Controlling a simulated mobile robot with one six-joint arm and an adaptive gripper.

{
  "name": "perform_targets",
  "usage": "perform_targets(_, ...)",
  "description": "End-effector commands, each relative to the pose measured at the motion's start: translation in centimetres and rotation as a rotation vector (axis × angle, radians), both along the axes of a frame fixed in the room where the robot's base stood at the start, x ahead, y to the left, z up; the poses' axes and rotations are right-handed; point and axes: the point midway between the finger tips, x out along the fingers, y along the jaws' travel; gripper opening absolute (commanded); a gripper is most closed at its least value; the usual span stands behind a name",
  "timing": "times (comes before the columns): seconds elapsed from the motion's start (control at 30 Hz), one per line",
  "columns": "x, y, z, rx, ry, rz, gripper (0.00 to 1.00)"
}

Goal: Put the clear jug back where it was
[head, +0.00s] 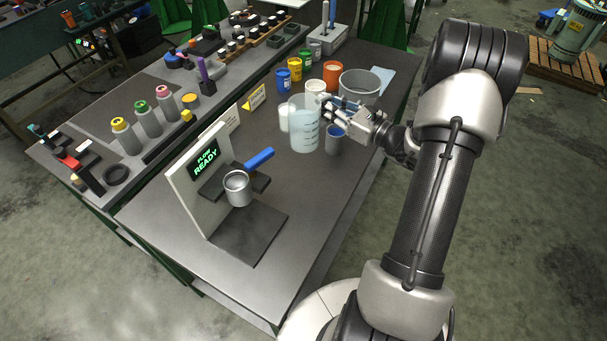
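The clear jug (305,126) with measuring marks stands upright near the middle of the dark table (345,215). My gripper (332,104) reaches in from the right, its fingers at the jug's upper right side. I cannot tell whether the fingers are closed on the jug or its handle, or whether the jug is lifted slightly off the table. The fingertips are small and partly lost against the jug and the containers behind.
A grey-blue cup (335,142) is close at the jug's right, and a white cup (284,119) at its left. A dispenser with a "READY" screen (206,162) stands front left.

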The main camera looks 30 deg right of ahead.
Motion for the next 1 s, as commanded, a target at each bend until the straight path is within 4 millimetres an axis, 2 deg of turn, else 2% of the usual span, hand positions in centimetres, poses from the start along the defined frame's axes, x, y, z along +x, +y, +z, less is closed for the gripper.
perform_targets(0.03, 0.0, 0.0, -1.6, 0.005, 0.003, -0.001, 0.0)
perform_targets(0.1, 0.0, 0.0, -3.4, 0.005, 0.003, 0.0, 0.0)
perform_targets(0.4, 0.0, 0.1, -10.5, 0.005, 0.002, 0.001, 0.0)
perform_targets(0.5, 0.0, 0.1, -12.4, 0.003, 0.0, 0.001, 0.0)
perform_targets(0.6, 0.0, 0.0, -13.5, 0.003, -0.001, 0.001, 0.0)
perform_targets(0.87, 0.0, 0.0, -15.0, 0.002, -0.002, 0.001, 0.0)
perform_targets(1.0, 0.0, 0.0, -17.1, 0.003, 0.0, 0.001, 0.0)
